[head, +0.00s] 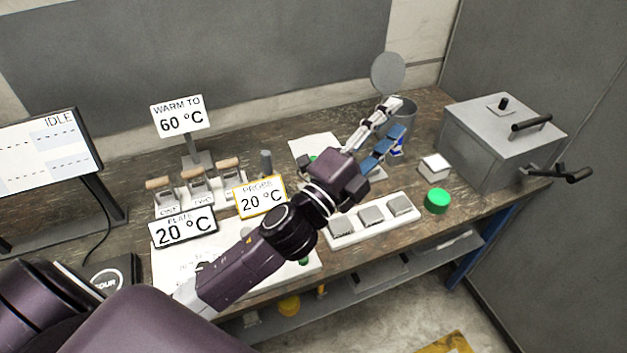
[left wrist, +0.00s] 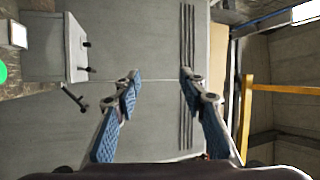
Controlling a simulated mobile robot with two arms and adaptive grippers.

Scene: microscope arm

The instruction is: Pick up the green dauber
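A short green round piece (head: 437,201), which looks like the green dauber, stands on the bench right of the white block tray. A green round shape (left wrist: 2,72), probably the same piece, is cut off at the left edge of the left wrist view. Smaller green bits also show by my left gripper's base and at the bench front; I cannot tell what they are. My left gripper (head: 396,117) is above the back of the bench, left of and beyond the green piece. In the left wrist view its fingers (left wrist: 160,75) are apart with nothing between them. My right gripper is out of view.
A grey box with a crank (head: 500,140) stands right of the green piece, and a small white-topped block (head: 434,167) just behind it. A white tray with grey blocks (head: 372,216) lies to its left. A metal cup (head: 408,118) is behind my gripper.

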